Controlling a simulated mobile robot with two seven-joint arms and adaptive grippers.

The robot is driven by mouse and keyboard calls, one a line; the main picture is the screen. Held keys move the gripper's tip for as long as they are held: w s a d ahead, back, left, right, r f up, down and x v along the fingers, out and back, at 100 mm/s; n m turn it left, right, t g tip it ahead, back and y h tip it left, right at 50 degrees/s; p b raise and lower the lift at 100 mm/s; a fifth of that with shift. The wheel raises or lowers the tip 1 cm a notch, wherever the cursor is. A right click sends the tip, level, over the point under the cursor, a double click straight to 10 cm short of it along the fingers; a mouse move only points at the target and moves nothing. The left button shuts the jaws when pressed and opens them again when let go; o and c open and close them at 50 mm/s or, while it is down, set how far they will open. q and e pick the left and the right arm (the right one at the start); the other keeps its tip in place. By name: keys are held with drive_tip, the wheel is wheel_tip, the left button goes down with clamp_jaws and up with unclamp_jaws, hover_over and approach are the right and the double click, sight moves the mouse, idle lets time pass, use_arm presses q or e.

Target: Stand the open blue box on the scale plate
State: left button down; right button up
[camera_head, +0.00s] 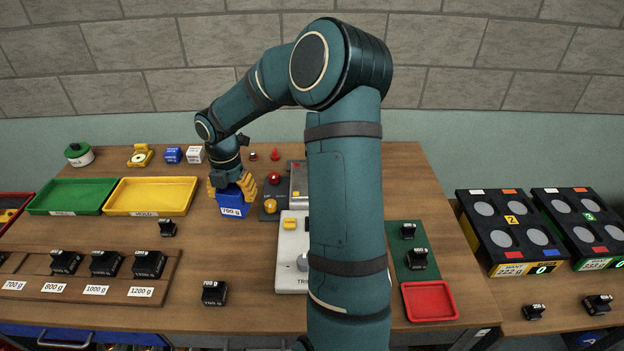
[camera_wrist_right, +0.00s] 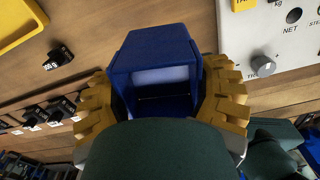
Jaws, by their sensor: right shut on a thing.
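The blue box (camera_head: 233,211) carries a "700 g" label and is left of the scale in the head view. In the right wrist view the blue box (camera_wrist_right: 155,72) shows its open side and a pale inside. My right gripper (camera_head: 232,187) has its yellow fingers shut on two opposite sides of the box; they also show in the right wrist view (camera_wrist_right: 163,100). I cannot tell whether the box touches the table. The white scale front (camera_head: 291,243), with a yellow button and a knob, is partly covered by my right arm. The scale plate cannot be made out.
A yellow tray (camera_head: 150,197) and a green tray (camera_head: 72,197) lie left of the box. A wooden rack (camera_head: 90,284) holds black weights. A loose black weight (camera_head: 214,292) stands in front. A red tray (camera_head: 429,301) is right of my arm. A dark control box (camera_head: 270,204) adjoins the scale.

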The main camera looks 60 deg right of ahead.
drive_tip(key=s+d+r+m+p, duration=0.1)
drive_tip(key=s+d+r+m, duration=0.25)
drive_tip(key=s+d, duration=0.55)
drive_tip(key=s+d+r+m+p, duration=0.2)
drive_tip(key=s+d+r+m, duration=0.15)
drive_tip(key=d, duration=0.95)
drive_tip(key=f, duration=0.7)
drive_tip(key=s+f, duration=0.1)
drive_tip(key=f, duration=0.2)
drive_tip(key=shift+d+f, duration=0.1)
drive_tip(key=shift+f, duration=0.15)
drive_tip(key=o, duration=1.2)
drive_tip(key=shift+f, duration=0.1)
